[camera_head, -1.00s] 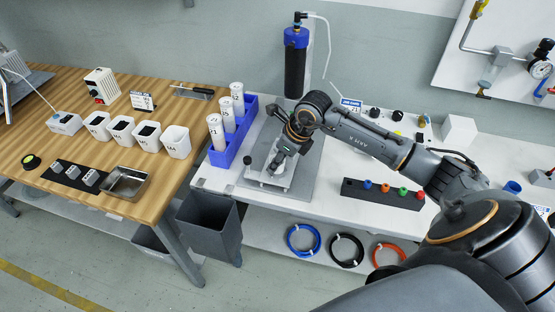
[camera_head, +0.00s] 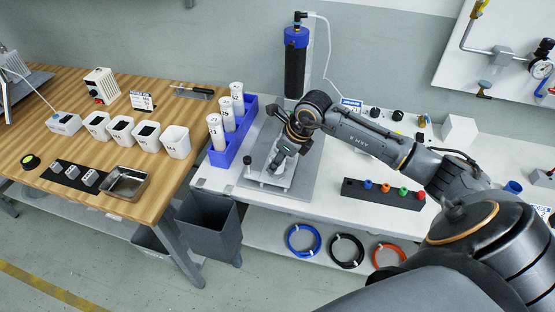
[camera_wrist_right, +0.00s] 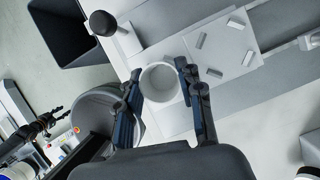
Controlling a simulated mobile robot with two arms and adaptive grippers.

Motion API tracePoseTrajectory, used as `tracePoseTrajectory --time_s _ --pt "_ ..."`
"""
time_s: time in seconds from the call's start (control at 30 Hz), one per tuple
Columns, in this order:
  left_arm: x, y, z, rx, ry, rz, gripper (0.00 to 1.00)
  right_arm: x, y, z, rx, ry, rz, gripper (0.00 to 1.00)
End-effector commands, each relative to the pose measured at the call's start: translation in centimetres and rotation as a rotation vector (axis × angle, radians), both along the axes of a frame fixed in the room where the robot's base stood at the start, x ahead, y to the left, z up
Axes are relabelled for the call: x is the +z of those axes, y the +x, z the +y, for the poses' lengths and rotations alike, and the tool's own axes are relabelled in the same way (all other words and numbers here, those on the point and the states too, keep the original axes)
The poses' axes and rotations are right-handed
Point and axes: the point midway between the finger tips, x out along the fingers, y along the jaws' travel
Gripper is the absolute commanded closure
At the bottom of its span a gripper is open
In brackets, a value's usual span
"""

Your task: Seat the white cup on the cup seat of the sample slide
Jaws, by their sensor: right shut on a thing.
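The white cup (camera_wrist_right: 160,82) is between the two dark fingers of my right gripper (camera_wrist_right: 158,88) in the right wrist view, its round open mouth facing the camera. The gripper is shut on it. In the head view my right gripper (camera_head: 274,166) is low over the white sample slide (camera_head: 287,182), and the cup is mostly hidden by it.
A dark knob (camera_head: 247,160) stands at the slide's left end. A blue rack (camera_head: 233,142) with white tubes is to the left. A dark bin (camera_head: 209,226) is below the bench's front left. A black block (camera_head: 382,194) with coloured pegs is to the right.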

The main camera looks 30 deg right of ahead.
Motion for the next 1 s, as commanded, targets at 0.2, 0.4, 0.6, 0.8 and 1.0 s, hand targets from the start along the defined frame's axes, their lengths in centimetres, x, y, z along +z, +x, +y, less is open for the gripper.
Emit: tracePoseTrajectory --time_s 0.2,0.4,0.6,0.8,1.0 --pt "-0.6 0.0 0.0 0.0 0.0 0.0 0.6 -0.7 0.0 0.0 0.0 0.0 0.0 0.77" --pt "-1.2 0.0 0.0 0.0 0.0 0.0 0.6 -1.3 0.0 0.0 0.0 0.0 0.0 0.77" --pt "-1.2 0.0 0.0 0.0 0.0 0.0 0.6 -1.3 0.0 0.0 0.0 0.0 0.0 0.39" --pt "-1.2 0.0 0.0 0.0 0.0 0.0 0.6 -1.3 0.0 0.0 0.0 -0.001 0.0 0.37" --pt "-1.2 -0.1 0.1 0.001 0.001 0.001 0.6 -1.0 -0.1 -0.1 -0.001 -0.002 -0.001 0.37"
